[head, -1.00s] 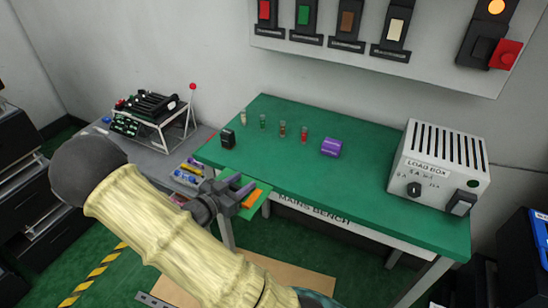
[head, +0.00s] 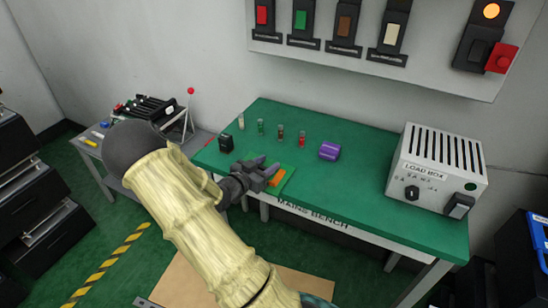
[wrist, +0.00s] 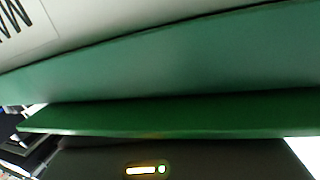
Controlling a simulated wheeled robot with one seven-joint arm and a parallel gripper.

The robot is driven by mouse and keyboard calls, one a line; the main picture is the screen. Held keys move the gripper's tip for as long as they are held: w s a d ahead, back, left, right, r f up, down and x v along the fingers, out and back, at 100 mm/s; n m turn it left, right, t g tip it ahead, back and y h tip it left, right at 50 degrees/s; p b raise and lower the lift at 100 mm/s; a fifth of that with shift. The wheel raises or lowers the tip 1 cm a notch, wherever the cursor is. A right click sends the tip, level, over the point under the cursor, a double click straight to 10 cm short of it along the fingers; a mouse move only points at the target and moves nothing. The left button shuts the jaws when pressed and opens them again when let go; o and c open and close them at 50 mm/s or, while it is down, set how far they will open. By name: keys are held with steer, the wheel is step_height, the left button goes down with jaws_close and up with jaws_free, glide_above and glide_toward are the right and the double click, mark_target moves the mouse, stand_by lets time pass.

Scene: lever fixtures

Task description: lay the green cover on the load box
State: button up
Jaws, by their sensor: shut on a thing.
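The green cover (head: 287,182) is a thin flat plate with an orange strip on it. My gripper (head: 268,173) is shut on it at the front edge of the bench, left of the middle. In the wrist view the cover (wrist: 170,112) is a green slab edge-on across the picture, close to the bench edge. Whether it touches the bench I cannot tell. The load box (head: 437,170), light grey with a slotted top, a black knob and a black switch, stands at the bench's right end, well to the right of my gripper. Its top is bare.
The green main bench (head: 350,190) is clear between my gripper and the load box. A purple block (head: 329,151), several small vials (head: 280,131) and a black block (head: 226,143) stand behind my gripper. A switch panel (head: 385,65) hangs on the wall above.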

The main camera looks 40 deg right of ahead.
mark_target(274, 162)
steer(key=x, duration=0.4)
steer(key=shift+d+r+p, duration=0.15)
steer(key=shift+r+p, duration=0.25)
steer(key=shift+f, duration=0.2)
steer(key=o, duration=1)
steer(key=v, duration=1.7)
steer(key=shift+s+a+r, duration=0.2)
steer(key=shift+s+a, duration=0.05)
steer(key=shift+s, duration=0.05)
